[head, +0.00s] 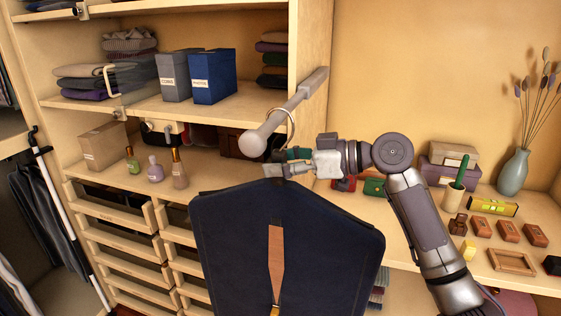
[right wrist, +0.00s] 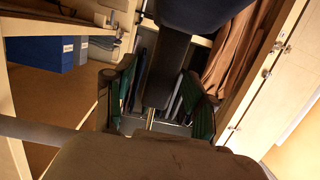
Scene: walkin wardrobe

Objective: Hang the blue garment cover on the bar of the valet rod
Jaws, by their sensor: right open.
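The blue garment cover (head: 225,235) hangs upright below the valet rod (head: 300,103), a grey bar with a round end knob. Its pale hook (head: 292,127) curves over the bar just behind the knob and appears to rest on it. My right gripper (head: 279,162) is open at the top of the cover, just under the hook. In the right wrist view its green-padded fingers (right wrist: 161,97) stand apart on either side of a dark neck piece (right wrist: 166,65), without clearly closing on it. A dark blue part (right wrist: 205,10) shows at the top there. My left gripper is not in view.
Two blue-grey boxes (head: 212,76) and folded clothes stand on the shelf behind the rod. Small bottles (head: 155,168) stand on the drawer unit at left. The right counter holds a vase (head: 513,172), small boxes and a wooden frame (head: 512,261).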

